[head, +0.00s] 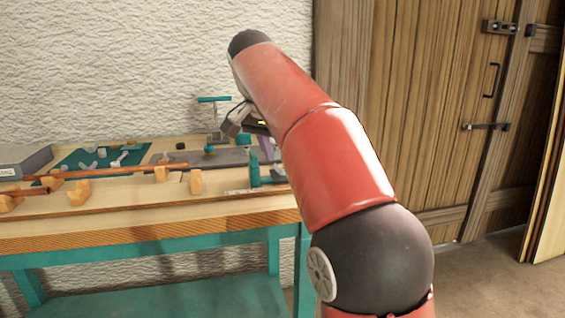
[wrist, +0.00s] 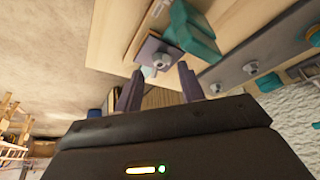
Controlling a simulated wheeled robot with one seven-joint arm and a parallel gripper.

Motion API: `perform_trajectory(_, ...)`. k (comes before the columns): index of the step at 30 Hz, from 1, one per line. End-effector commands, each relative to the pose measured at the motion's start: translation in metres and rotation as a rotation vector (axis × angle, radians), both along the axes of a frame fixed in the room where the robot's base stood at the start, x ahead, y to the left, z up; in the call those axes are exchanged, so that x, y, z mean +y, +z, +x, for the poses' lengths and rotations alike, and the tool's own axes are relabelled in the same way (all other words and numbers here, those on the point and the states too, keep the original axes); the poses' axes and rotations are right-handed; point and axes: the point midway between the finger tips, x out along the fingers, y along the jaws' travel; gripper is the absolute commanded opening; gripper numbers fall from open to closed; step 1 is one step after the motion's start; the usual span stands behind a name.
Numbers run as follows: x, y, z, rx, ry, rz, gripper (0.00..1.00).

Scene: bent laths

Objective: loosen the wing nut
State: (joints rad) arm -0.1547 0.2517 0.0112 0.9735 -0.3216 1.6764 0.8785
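A round metal fastener (wrist: 160,60) sits on a small purple plate (wrist: 147,48) at the bench edge in the wrist view. It looks like the nut, but I cannot make out its wings. My gripper (wrist: 160,69) has two purple fingers spread apart with nothing held between them. The fastener appears between and just beyond the fingertips; I cannot tell the remaining distance. A teal block (wrist: 192,34) stands beside the plate. In the head view the purple plate (head: 267,150) shows by the teal clamp part (head: 258,172), and my arm hides the fastener.
A grey bar (wrist: 235,73) with several bolts runs beside the plate. On the bench (head: 150,217), a long wooden lath (head: 125,170) rests on wooden blocks (head: 79,192). A green mat (head: 75,160) with small parts lies behind it. A teal T-handle (head: 214,99) rises at the back.

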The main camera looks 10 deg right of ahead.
Motion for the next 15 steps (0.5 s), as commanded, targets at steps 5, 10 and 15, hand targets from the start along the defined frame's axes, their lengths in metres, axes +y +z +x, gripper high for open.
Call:
perform_trajectory(5,-0.006,-0.019,0.005,-0.001,0.000,0.000,0.39)
perform_trajectory(10,-0.007,-0.023,0.007,-0.002,0.002,0.000,0.39)
perform_trajectory(15,-0.007,-0.023,0.007,-0.002,0.002,0.000,0.39)
